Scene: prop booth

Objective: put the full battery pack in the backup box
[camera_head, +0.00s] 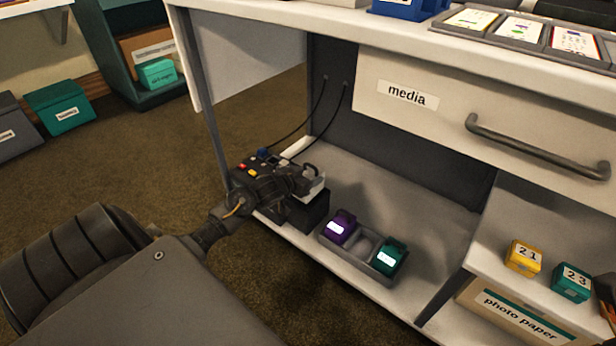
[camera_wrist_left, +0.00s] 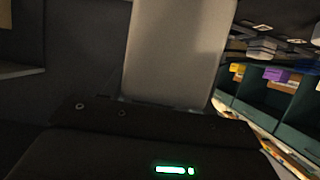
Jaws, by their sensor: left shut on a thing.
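My left gripper (camera_head: 292,184) is shut at the left end of the low shelf, over a black unit (camera_head: 308,212). What it grips is mostly hidden by the gripper in the head view; I take it to be a battery pack. In the left wrist view a dark body with a lit green bar (camera_wrist_left: 170,169) fills the bottom. A pale grey block (camera_wrist_left: 180,50) stands beyond it. I cannot tell whether the pack touches the black unit. No box with a readable "backup" label shows. My right gripper is out of view.
A grey tray (camera_head: 360,247) holds a purple block (camera_head: 340,224) and a green block (camera_head: 389,256), with an empty slot between. The "media" drawer (camera_head: 450,108) overhangs the shelf. Two cables hang behind the gripper.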

